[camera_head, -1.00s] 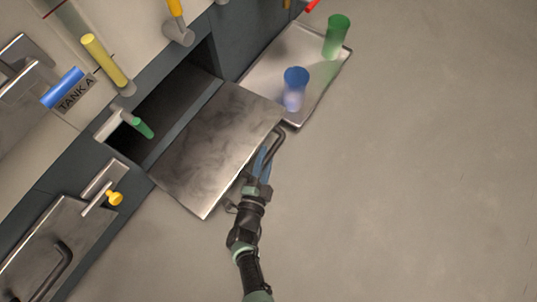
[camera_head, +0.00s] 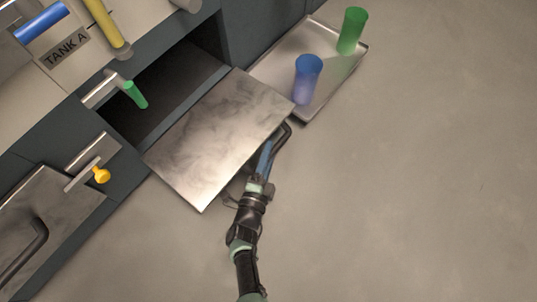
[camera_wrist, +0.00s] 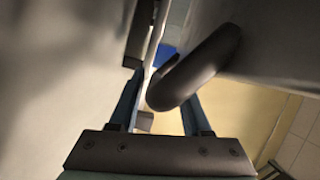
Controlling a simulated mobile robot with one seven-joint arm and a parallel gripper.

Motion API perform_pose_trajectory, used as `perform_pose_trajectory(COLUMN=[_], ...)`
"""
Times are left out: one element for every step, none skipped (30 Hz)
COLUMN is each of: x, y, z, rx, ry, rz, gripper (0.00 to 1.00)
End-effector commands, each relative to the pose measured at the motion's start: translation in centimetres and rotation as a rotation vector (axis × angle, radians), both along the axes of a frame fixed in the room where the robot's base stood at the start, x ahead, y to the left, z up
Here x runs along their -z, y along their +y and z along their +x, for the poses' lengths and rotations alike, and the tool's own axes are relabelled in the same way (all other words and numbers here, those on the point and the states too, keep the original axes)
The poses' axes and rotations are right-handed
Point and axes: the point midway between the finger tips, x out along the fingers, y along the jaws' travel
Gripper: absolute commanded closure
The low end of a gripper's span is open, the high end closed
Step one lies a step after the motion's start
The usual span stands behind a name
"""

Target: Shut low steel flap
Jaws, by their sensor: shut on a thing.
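The low steel flap (camera_head: 215,140) hangs open in the head view, a brushed grey plate sticking out from the lower edge of a dark compartment (camera_head: 165,90). Its dark bar handle (camera_head: 284,143) is at the flap's outer right edge, partly hidden by the flap. My gripper (camera_head: 266,155) is at this handle, just off the flap's outer edge. In the wrist view, the curved end of the handle (camera_wrist: 197,70) passes between the fingers of my gripper (camera_wrist: 162,105), which is shut on it. The exact contact is partly hidden.
A steel tray (camera_head: 325,95) with a blue cup (camera_head: 307,78) and a green cup (camera_head: 351,30) lies right of the flap. A yellow knob latch (camera_head: 101,175) and another steel door (camera_head: 45,215) are at left. Floor is clear at right.

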Motion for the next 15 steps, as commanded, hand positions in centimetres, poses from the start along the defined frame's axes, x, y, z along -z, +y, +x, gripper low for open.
perform_pose_trajectory(x=[0.0,0.0,0.0,0.0,-0.1,-0.1,-0.2,-0.2,-0.2,-0.2,-0.2,-0.2,-0.2,-0.3,-0.3], y=[0.4,0.4,0.4,0.5,0.5,0.6,0.6,0.6,0.6,0.7,0.7,0.8,0.8,0.8,0.8], z=[0.2,0.1,0.0,-0.1,-0.2,-0.5,-0.7,-0.9,-1.2,-1.5,-1.7,-2.0,-2.2,-2.4,-2.6], rx=[-0.010,-0.010,-0.010,-0.011,-0.011,-0.011,-0.010,-0.010,-0.009,-0.008,-0.008,-0.008,-0.007,-0.006,-0.004], ry=[0.002,0.003,0.003,0.003,0.003,0.003,0.003,0.003,0.004,0.003,0.003,0.003,0.004,0.003,0.002], rz=[0.001,0.001,0.001,0.000,0.000,-0.001,-0.001,0.000,0.000,0.000,-0.001,-0.001,-0.001,0.000,0.000], gripper=[0.63,0.63,0.63,0.63,0.63,0.63,0.63,0.63,0.63,0.63,0.63,0.63,0.63,0.63,0.63])
